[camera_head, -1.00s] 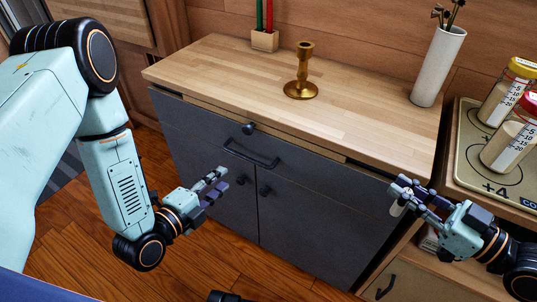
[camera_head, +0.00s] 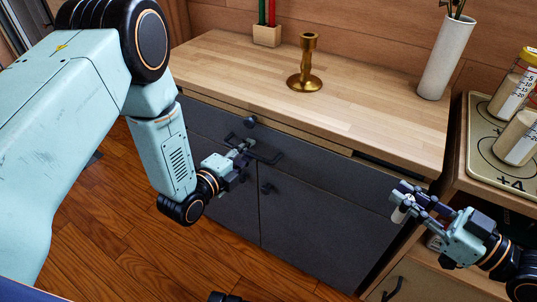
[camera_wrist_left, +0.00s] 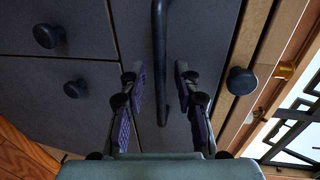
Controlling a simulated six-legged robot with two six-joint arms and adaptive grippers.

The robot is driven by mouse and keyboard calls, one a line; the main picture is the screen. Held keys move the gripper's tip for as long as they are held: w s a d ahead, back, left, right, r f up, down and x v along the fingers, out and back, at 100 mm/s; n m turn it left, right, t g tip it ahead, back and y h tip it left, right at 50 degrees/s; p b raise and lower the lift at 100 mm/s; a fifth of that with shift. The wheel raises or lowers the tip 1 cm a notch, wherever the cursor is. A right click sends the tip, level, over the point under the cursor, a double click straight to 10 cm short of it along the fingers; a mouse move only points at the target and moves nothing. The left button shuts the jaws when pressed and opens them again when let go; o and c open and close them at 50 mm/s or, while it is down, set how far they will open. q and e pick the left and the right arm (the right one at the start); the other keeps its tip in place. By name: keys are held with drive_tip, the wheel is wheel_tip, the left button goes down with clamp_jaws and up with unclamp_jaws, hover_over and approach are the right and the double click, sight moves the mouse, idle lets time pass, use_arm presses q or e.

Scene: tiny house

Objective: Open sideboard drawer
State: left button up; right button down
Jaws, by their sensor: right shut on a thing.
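The dark grey sideboard drawer (camera_head: 330,182) spans the front under the wooden top and looks shut. Its black bar handle (camera_head: 268,157) also shows in the left wrist view (camera_wrist_left: 160,60). My left gripper (camera_head: 245,148) is at the handle's left part. In the left wrist view its two fingers (camera_wrist_left: 160,85) are spread, with the bar between them and a gap on either side. My right gripper (camera_head: 409,197), in front of the sideboard's right end, is shut on a small white object (camera_head: 399,214).
A black knob (camera_head: 250,121) sits above the handle. Cupboard doors (camera_head: 300,220) with small knobs are below. A brass candlestick (camera_head: 305,70), a candle block (camera_head: 266,37) and a white vase (camera_head: 445,60) stand on top. Jars (camera_head: 515,95) stand on a tray at right.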

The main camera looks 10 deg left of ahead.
use_arm(q)
drive_tip(key=shift+w+d, duration=0.15)
drive_tip(key=shift+w, duration=0.15)
drive_tip(key=shift+c, duration=0.4)
clamp_jaws()
idle(0.4)
